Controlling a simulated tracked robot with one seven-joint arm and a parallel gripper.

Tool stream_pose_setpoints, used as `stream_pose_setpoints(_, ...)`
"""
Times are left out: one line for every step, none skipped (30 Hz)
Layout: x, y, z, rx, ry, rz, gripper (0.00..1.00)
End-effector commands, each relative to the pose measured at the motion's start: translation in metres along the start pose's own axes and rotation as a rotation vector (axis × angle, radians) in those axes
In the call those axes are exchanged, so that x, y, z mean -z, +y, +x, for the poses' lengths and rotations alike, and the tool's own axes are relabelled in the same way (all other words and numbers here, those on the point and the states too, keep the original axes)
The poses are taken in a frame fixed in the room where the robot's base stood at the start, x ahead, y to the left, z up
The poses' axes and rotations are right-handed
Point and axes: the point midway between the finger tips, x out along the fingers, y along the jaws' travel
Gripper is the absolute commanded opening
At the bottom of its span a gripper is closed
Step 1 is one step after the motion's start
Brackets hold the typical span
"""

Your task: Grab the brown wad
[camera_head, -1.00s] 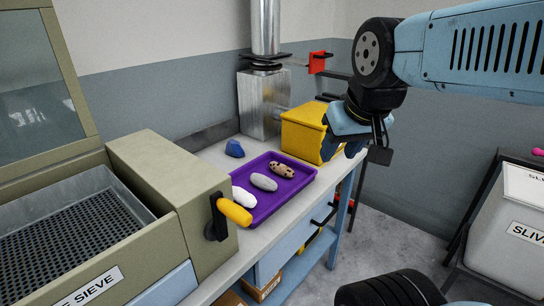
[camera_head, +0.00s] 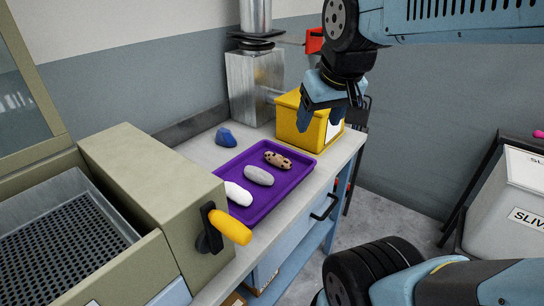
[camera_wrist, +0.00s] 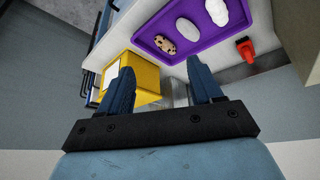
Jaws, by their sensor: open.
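The brown wad (camera_head: 278,160) is an oblong tan-brown lump with dark spots. It lies at the far end of a purple tray (camera_head: 247,222) on the bench, beside a grey wad (camera_head: 259,176) and a white wad (camera_head: 238,194). In the wrist view, the brown wad (camera_wrist: 165,45) shows beyond the fingertips, in the tray's corner. My gripper (camera_head: 320,118) is open and empty. It hangs above and in front of the yellow bin in the head view, up and to the right of the brown wad and apart from it.
A yellow bin (camera_head: 297,132) stands right behind the tray. A blue lump (camera_head: 225,138) lies on the bench left of the tray. A metal duct (camera_head: 255,80) and a red handle (camera_head: 314,40) are at the back. A sieve machine with a yellow handle (camera_head: 231,227) stands at the near left.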

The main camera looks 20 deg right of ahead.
Motion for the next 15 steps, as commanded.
stream_pose_setpoints(0.009,-0.001,0.007,-0.007,-0.021,-0.03,0.65)
stream_pose_setpoints(0.015,-0.001,0.011,-0.012,-0.03,-0.049,0.65)
stream_pose_setpoints(0.022,-0.001,0.018,-0.018,-0.044,-0.075,0.65)
stream_pose_setpoints(0.028,0.0,0.022,-0.023,-0.055,-0.096,0.65)
stream_pose_setpoints(0.034,0.0,0.027,-0.027,-0.066,-0.117,0.65)
stream_pose_setpoints(0.041,0.0,0.034,-0.031,-0.081,-0.144,0.65)
stream_pose_setpoints(0.046,0.0,0.04,-0.036,-0.092,-0.166,0.65)
stream_pose_setpoints(0.052,0.001,0.045,-0.039,-0.102,-0.187,0.65)
stream_pose_setpoints(0.059,0.0,0.053,-0.042,-0.115,-0.214,0.65)
stream_pose_setpoints(0.064,0.0,0.059,-0.046,-0.126,-0.237,0.65)
stream_pose_setpoints(0.069,0.0,0.065,-0.048,-0.137,-0.257,0.65)
stream_pose_setpoints(0.076,-0.001,0.073,-0.05,-0.151,-0.286,0.65)
stream_pose_setpoints(0.081,-0.001,0.08,-0.052,-0.163,-0.308,0.65)
stream_pose_setpoints(0.085,-0.001,0.087,-0.054,-0.173,-0.33,0.65)
stream_pose_setpoints(0.092,-0.002,0.096,-0.055,-0.185,-0.359,0.65)
